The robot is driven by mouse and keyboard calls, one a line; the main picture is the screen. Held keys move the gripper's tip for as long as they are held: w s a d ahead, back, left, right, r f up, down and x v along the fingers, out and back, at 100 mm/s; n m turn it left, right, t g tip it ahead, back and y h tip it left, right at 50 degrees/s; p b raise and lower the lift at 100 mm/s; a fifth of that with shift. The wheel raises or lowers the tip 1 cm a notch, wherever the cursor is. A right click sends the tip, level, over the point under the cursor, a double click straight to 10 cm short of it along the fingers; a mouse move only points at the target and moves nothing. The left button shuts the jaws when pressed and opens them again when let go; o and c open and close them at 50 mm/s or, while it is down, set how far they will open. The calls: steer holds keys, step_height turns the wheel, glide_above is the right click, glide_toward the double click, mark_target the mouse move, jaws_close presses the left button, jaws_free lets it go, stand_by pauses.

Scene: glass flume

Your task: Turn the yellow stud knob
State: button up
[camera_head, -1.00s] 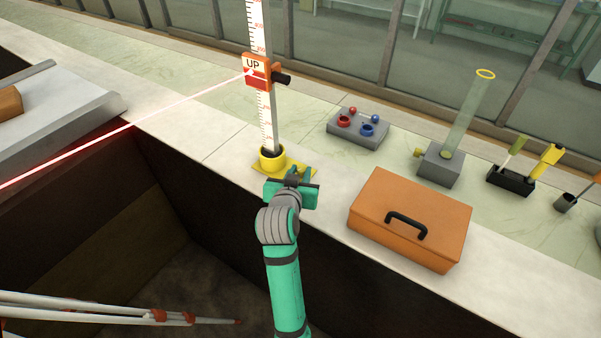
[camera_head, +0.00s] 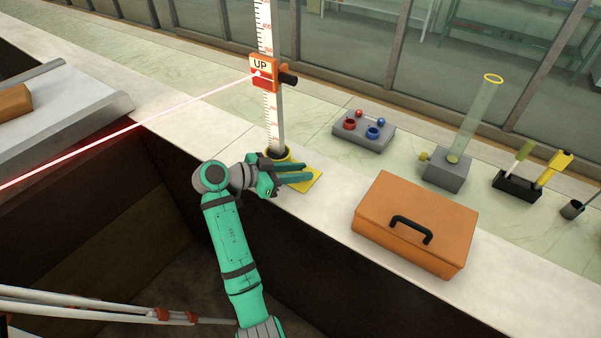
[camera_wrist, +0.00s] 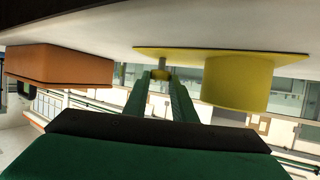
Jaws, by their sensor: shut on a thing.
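The yellow stud knob (camera_wrist: 160,74) is a small stud on the yellow base plate (camera_wrist: 220,53), beside the wide yellow collar (camera_wrist: 237,84). The wrist view shows them upside down. My gripper (camera_wrist: 161,92) has one finger on each side of the stud and is shut on it. In the head view, my gripper (camera_head: 308,174) lies low over the yellow plate (camera_head: 314,186), fingers pointing right, and hides the stud. The white scale staff (camera_head: 271,105) stands upright in the collar (camera_head: 277,153).
An orange case (camera_head: 418,222) stands on the ledge to the right, also seen in the wrist view (camera_wrist: 60,66). A grey block (camera_head: 364,131) with red and blue knobs stands behind. The orange UP slider (camera_head: 263,74) sits on the staff. A dark pit lies in front.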

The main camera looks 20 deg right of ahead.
steer(key=shift+w+m+g, duration=0.15)
steer(key=shift+m+g, duration=0.4)
steer(key=shift+g, duration=0.15)
steer(key=shift+w+m+g, duration=0.15)
steer(key=shift+m+g, duration=0.4)
steer(key=shift+g, duration=0.45)
steer(key=o, duration=1)
steer(key=shift+o, duration=0.2)
